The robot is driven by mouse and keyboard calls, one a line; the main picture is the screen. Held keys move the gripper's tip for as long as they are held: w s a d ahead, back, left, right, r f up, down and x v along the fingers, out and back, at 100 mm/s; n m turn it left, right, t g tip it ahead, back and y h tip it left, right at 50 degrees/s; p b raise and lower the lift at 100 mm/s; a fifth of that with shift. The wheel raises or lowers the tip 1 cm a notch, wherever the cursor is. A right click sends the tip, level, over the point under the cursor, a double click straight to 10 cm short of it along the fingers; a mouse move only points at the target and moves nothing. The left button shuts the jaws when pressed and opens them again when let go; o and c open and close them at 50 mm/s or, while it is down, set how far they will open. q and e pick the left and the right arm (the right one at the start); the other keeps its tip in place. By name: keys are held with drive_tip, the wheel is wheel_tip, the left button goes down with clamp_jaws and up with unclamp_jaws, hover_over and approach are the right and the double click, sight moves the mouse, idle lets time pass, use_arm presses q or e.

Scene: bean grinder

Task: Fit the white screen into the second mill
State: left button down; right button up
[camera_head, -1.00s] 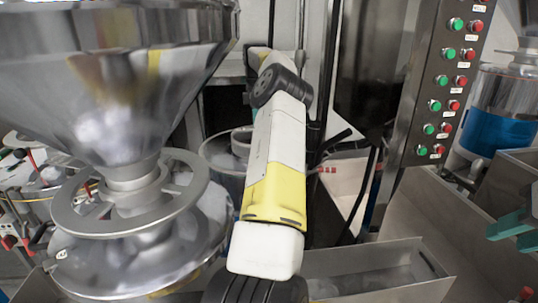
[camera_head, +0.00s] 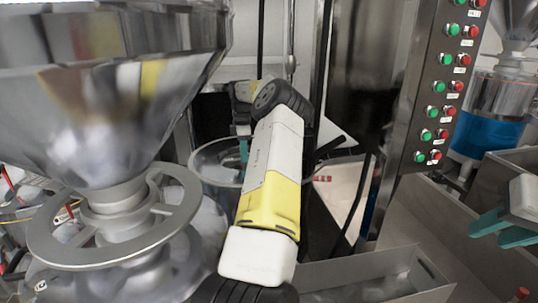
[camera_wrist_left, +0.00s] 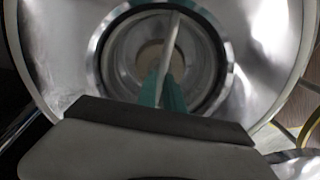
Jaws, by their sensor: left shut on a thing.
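The second mill appears to be the round, pale-rimmed vessel (camera_head: 205,172) behind my left arm in the head view. In the left wrist view a round metal opening (camera_wrist_left: 98,45) with stepped inner rings faces the camera. My left gripper (camera_wrist_left: 163,98) is shut on a thin pale strip, which looks like the white screen (camera_wrist_left: 172,45) seen edge-on. The screen stands across the opening in the picture; I cannot tell whether it touches the rings. In the head view a teal fingertip of the left gripper shows over the vessel. My right gripper (camera_head: 503,231) is open and empty at the right edge.
A large steel hopper (camera_head: 110,95) on a ringed base (camera_head: 60,250) fills the left side. A button panel (camera_head: 440,95) stands at right, with a blue-filled clear container (camera_head: 487,135) beyond it. A steel trough (camera_head: 365,275) lies at the bottom.

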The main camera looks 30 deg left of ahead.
use_arm(q)
drive_tip(key=c, duration=1.5)
unclamp_jaws()
drive_tip(key=shift+f, duration=0.1)
wheel_tip(320, 180, up, 12)
drive_tip(key=shift+r, duration=0.1)
